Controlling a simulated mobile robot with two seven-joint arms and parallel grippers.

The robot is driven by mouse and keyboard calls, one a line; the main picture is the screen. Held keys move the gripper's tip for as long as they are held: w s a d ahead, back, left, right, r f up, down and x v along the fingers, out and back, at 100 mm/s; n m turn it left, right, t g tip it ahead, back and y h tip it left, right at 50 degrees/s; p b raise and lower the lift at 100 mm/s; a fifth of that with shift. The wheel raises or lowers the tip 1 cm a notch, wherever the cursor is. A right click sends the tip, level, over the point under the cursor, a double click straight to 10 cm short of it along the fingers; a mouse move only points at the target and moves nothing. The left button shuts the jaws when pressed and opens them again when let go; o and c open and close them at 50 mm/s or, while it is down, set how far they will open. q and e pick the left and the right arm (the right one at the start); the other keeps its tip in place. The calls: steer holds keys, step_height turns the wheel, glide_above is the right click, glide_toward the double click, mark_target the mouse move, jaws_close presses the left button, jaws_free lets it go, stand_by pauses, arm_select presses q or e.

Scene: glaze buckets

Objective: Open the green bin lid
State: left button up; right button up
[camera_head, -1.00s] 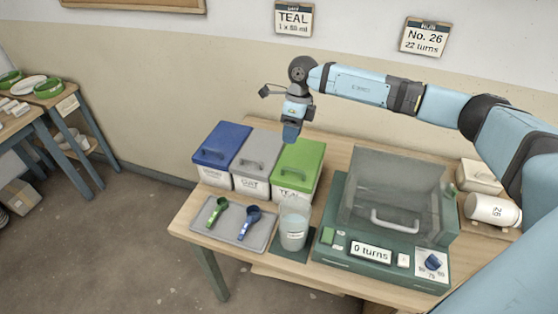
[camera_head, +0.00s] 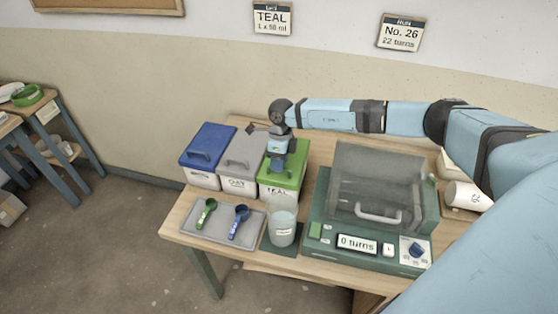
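The green bin lid (camera_head: 292,172) covers the bin labelled TEAL (camera_head: 277,193), the rightmost of three bins on the table. It looks closed. My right gripper (camera_head: 277,163) points down at the middle of the green lid, where its handle is, and hides the handle. Whether the fingers touch or grip the handle, and whether they are open or shut, I cannot tell. My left gripper is not in view.
A blue-lidded bin (camera_head: 208,146) and a grey-lidded bin (camera_head: 244,150) stand left of the green one. In front are a tray (camera_head: 188,224) with a green scoop (camera_head: 206,212) and a blue scoop (camera_head: 239,221), and a clear cup (camera_head: 283,228). A green machine (camera_head: 372,205) stands right.

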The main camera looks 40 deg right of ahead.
steer(key=shift+f, duration=0.3)
jaws_close()
steer(key=shift+r, duration=0.15)
